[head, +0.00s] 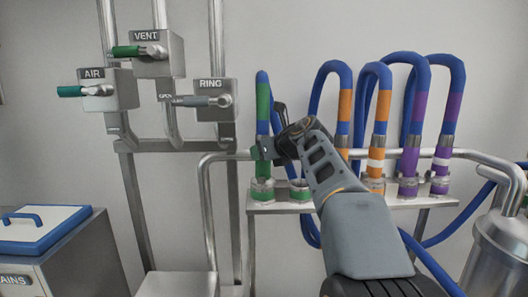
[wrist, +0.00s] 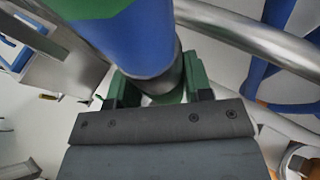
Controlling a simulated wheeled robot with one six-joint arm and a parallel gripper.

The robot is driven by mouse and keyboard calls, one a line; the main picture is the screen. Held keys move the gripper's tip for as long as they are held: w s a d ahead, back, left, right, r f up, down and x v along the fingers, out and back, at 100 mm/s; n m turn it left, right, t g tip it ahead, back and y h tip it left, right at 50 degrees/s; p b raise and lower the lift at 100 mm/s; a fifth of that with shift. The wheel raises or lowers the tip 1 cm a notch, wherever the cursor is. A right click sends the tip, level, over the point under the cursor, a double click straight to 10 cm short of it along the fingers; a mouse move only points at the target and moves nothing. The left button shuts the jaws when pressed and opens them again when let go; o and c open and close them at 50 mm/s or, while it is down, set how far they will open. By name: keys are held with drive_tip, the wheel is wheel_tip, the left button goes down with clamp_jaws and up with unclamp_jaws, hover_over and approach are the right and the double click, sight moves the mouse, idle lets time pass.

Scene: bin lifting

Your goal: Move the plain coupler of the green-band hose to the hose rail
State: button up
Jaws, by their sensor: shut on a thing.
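The green-band hose (head: 262,101) stands upright at the left end of the hose rail (head: 405,203). Its lower end is above or in a green-marked socket (head: 262,190); I cannot tell whether it is seated. My gripper (head: 264,151) is shut around the hose's coupler, hiding much of it. In the wrist view, the dark grey coupler (wrist: 167,79) is between the green jaw pads of my gripper (wrist: 157,92), below the blue hose. No white band shows on the visible part of this coupler. A second green-marked socket (head: 300,189) to the right looks empty.
Orange-band hoses (head: 378,105) and purple-band hoses (head: 417,110) stand in sockets to the right. A bent metal pipe (head: 207,215) runs close by. Valves labelled AIR, VENT and RING (head: 211,98) are upper left. A metal vessel (head: 497,255) stands lower right.

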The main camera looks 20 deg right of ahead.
drive_tip(key=shift+f, duration=0.1)
idle(0.3)
drive_tip(key=o, duration=1.2)
drive_tip(key=shift+c, duration=0.2)
drive_tip(key=shift+f, duration=0.1)
drive_tip(key=b+v, duration=0.2)
drive_tip(key=v, duration=1.2)
